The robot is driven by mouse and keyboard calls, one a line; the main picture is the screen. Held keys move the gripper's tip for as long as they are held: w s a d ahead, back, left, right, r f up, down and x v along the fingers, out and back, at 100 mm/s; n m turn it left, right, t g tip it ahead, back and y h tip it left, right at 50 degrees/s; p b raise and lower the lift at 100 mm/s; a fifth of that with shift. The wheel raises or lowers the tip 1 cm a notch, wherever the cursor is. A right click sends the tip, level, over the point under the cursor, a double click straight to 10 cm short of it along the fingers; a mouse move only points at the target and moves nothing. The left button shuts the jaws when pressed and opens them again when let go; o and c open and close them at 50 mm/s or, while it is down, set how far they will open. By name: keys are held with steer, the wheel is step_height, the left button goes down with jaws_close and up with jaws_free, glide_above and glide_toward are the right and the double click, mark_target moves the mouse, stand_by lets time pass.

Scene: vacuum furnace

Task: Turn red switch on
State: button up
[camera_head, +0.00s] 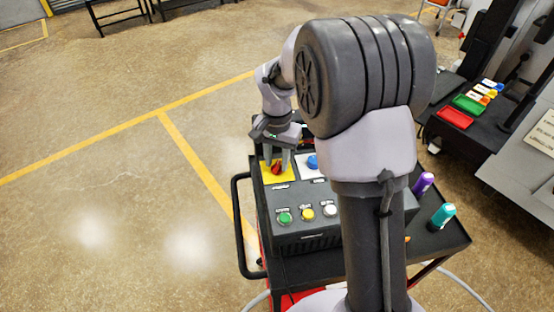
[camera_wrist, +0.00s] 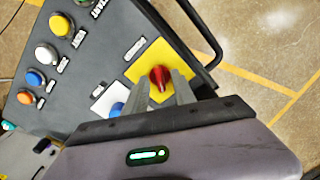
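The red switch (camera_head: 277,168) is a rotary knob on a yellow square plate (camera_head: 268,180) at the far left corner of the grey control box (camera_head: 290,240). In the wrist view the red switch (camera_wrist: 160,79) sits between the two finger ends on its yellow plate (camera_wrist: 149,58). My gripper (camera_head: 277,158) points down at the switch. In the wrist view my gripper (camera_wrist: 160,88) has its fingers apart, one on each side of the knob. A gap seems to show beside the knob, but contact is hard to judge.
A blue button (camera_head: 312,162) on a white plate is right beside the switch. Green (camera_head: 285,218), yellow (camera_head: 307,213) and white (camera_head: 330,210) buttons line the box's near side. Purple (camera_head: 423,184) and teal (camera_head: 442,216) bottles stand on the cart's right. A black handle (camera_head: 240,225) edges the cart's left.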

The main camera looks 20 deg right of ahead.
mark_target(277, 164)
step_height(277, 164, up, 17)
steer(key=p, duration=0.3)
steer(key=shift+r, duration=0.2)
stand_by(0.4)
steer(key=s+a+r+n+t+y, duration=0.1)
steer(key=s+r+t, duration=0.1)
steer(key=s, duration=0.5)
steer(key=s+a+r+n+t, duration=0.1)
steer(key=s+a+r+t, duration=0.15)
steer(key=s, duration=0.45)
steer(key=s+a+r+n+t+y, duration=0.1)
steer(key=s+t, duration=0.2)
steer(key=s, duration=0.5)
step_height(277, 164, down, 28)
steer(key=s+g+b, duration=0.1)
steer(key=s+b, duration=0.1)
steer(key=b, duration=2.1)
steer(key=shift+s+r+g+b, duration=0.2)
steer(key=shift+s+g+b, duration=0.15)
steer(key=shift+b, duration=0.05)
